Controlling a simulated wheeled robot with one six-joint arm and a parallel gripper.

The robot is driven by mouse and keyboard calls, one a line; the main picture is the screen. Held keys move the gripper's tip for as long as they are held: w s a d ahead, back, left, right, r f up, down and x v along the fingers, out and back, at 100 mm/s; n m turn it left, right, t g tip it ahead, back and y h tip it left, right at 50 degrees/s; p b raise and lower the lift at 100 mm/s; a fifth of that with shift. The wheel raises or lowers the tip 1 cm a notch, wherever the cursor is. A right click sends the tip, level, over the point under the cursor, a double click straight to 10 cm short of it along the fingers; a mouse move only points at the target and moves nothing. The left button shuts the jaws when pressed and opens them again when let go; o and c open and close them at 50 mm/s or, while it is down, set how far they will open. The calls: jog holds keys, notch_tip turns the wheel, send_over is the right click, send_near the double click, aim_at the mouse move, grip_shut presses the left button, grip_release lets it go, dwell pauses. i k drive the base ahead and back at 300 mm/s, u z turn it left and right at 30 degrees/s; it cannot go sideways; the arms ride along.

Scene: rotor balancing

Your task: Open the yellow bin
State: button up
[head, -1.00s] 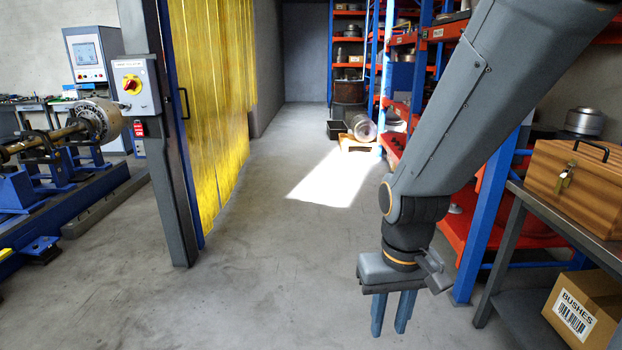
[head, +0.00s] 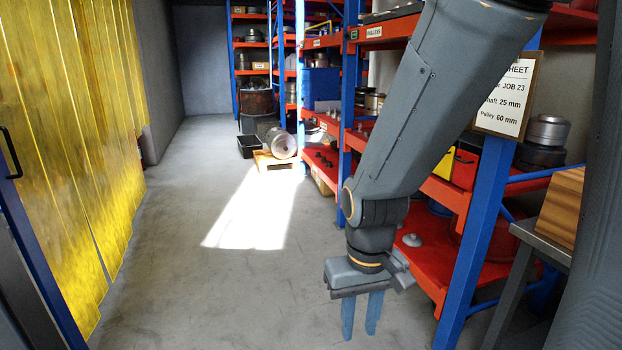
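A yellow bin (head: 446,164) shows as a small patch on the rack's middle shelf, right beside my arm, which hides part of it. A red bin with a dark handle (head: 465,168) stands just right of it. I cannot tell whether the yellow bin is open or shut. My gripper (head: 361,334) hangs fingers down over the floor in front of the rack, lower than the yellow bin and to its left. Its two fingers are apart with nothing between them.
The red-shelved rack (head: 388,184) with blue posts runs along the right. A job sheet (head: 503,97) hangs at its near post. A bench with a wooden box (head: 561,207) is at the right edge. Yellow strip curtains (head: 65,130) hang left. The floor aisle (head: 190,270) between is clear.

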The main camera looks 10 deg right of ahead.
aim_at(444, 169)
jog(key=z, duration=0.75)
jog(key=i, duration=1.4)
jog(key=z, duration=0.85)
